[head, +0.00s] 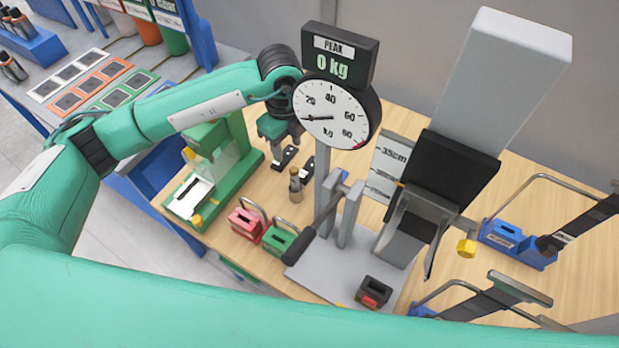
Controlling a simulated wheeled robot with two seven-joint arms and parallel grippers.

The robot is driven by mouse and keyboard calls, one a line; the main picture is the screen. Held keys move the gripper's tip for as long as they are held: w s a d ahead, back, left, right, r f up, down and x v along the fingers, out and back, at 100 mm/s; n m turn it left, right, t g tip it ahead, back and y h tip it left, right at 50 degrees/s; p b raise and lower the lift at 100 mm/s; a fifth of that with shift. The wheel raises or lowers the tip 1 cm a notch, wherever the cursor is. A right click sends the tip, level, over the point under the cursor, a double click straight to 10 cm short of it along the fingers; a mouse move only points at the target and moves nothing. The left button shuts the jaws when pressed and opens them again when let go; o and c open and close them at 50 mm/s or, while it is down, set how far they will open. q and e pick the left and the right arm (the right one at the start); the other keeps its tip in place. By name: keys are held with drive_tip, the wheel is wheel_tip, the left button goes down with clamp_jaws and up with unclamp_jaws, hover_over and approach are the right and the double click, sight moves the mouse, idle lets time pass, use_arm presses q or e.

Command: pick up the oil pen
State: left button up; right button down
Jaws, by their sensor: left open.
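The likely oil pen (295,185) is a small, slim, brass-coloured upright piece with a dark top. It stands on the wooden table just left of the gauge post. My left gripper (285,150) reaches down from behind the gauge, above and slightly left of the pen. It is open and apart from the pen, with nothing seen between its fingers. Small dark parts near its tips are hard to tell from the fingers. My right gripper is not in view.
The dial gauge (331,112), reading 0 kg, stands close right of the pen. A green stand (236,160) is to the left. Red (246,222) and green (279,238) padlock-like blocks sit in front. A grey press (440,180) and blue clamp (517,243) fill the right.

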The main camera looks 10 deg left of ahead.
sight(291, 170)
use_arm(q)
drive_tip(key=shift+s+d+f+b, duration=0.1)
drive_tip(key=shift+f+b, duration=1.1)
drive_tip(key=shift+f, duration=1.25)
drive_tip(key=shift+s+d+f+b, duration=0.1)
drive_tip(key=shift+f+b, duration=1.1)
drive_tip(key=shift+f, duration=1.2)
drive_tip(key=f+b, duration=0.1)
drive_tip(key=f, duration=0.1)
drive_tip(key=d+f+b, duration=0.1)
drive_tip(key=f, duration=0.1)
drive_tip(key=shift+w, duration=0.1)
drive_tip(key=shift+a, duration=0.15)
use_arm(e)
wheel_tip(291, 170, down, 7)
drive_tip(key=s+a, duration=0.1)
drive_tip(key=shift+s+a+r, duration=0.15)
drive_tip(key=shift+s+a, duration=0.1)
use_arm(q)
clamp_jaws()
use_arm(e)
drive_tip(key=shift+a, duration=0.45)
use_arm(q)
drive_tip(key=shift+r, duration=0.1)
